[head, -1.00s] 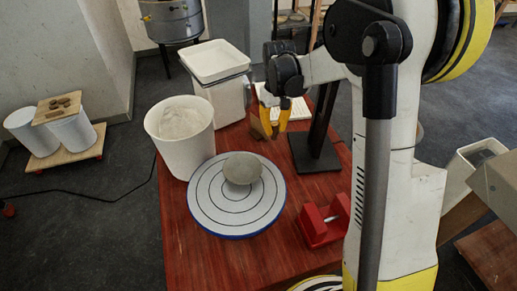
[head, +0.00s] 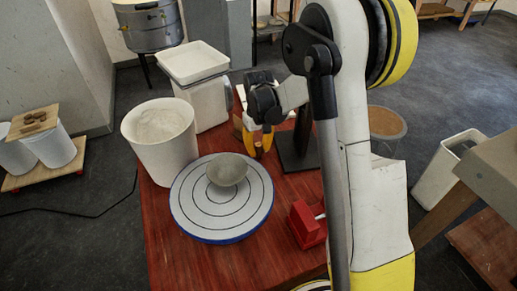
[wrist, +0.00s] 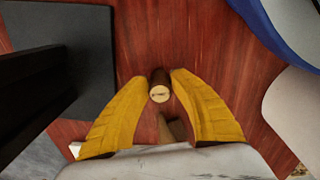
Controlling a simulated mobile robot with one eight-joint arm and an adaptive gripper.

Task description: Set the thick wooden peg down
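The thick wooden peg (wrist: 160,88) stands between the fingertips of my gripper (wrist: 161,77) in the wrist view, its pale round end towards the camera. The yellow fingers close in on its two sides and appear to touch it. In the head view my gripper (head: 258,148) is low over the red table (head: 245,260), with the brown peg (head: 258,150) small between the tips. I cannot tell whether the peg's lower end touches the table.
A banded wheel (head: 222,222) with a grey bowl (head: 227,170) is left of my gripper. A black stand (head: 297,155) is close on the right, a red block (head: 306,223) nearer. A white bucket (head: 163,150) and bin (head: 205,105) stand behind left. A brown piece (wrist: 170,128) lies below my palm.

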